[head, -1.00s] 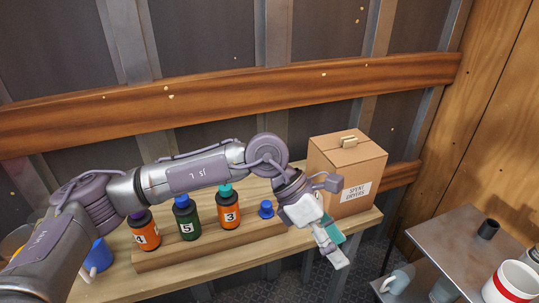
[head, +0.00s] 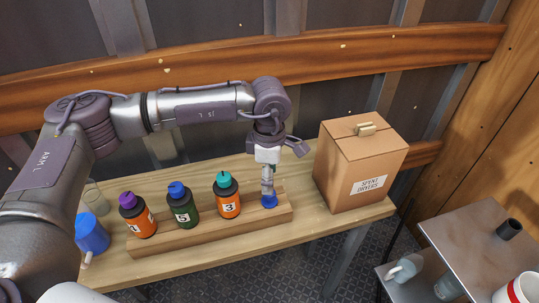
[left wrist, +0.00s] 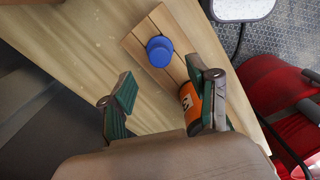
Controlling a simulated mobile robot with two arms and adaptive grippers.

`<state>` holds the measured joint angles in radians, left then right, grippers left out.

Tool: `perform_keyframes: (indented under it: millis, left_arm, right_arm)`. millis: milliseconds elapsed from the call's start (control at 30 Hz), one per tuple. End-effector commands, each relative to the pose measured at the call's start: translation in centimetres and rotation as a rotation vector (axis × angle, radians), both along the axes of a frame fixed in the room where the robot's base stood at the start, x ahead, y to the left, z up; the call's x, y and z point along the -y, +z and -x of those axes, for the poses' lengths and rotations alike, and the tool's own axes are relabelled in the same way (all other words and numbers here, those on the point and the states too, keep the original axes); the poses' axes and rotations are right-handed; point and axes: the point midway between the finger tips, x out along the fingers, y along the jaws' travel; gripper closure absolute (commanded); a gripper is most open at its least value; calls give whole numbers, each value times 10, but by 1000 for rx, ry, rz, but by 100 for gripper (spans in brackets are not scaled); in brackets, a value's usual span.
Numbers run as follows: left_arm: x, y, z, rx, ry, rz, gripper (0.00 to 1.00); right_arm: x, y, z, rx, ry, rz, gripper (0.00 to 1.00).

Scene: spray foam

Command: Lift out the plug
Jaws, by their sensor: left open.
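The blue plug (head: 269,202) sits upright at the right end of the wooden rack (head: 180,238). It also shows in the left wrist view (left wrist: 159,52), with its round top facing the camera. My left gripper (head: 268,190) points down right above the plug in the head view. In the left wrist view its two fingers (left wrist: 162,78) are apart with nothing between them, and the plug appears just beyond their tips. I cannot tell whether the fingers touch it. My right gripper is not in view.
Bottles with purple (head: 138,215), blue (head: 182,205) and teal (head: 227,195) caps stand in the rack left of the plug. A cardboard box (head: 350,178) marked spent dryers stands to the right.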

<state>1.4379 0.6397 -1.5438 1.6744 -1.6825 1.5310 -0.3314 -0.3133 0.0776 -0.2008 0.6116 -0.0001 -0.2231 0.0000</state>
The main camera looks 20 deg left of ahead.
Motion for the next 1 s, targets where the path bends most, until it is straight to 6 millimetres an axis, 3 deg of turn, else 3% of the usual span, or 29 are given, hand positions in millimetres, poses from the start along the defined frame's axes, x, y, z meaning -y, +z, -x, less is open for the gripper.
perform_keyframes:
  millis: [333, 767, 1000]
  left_arm:
    - [1, -54, 1, -2, -1, -1, 40]
    - [0, -66, 0, 0, -2, 1, 40]
    - [0, -66, 0, 0, -1, 1, 76]
  right_arm:
    - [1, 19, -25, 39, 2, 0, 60]
    - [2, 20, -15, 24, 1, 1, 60]
    - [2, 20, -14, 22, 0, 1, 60]
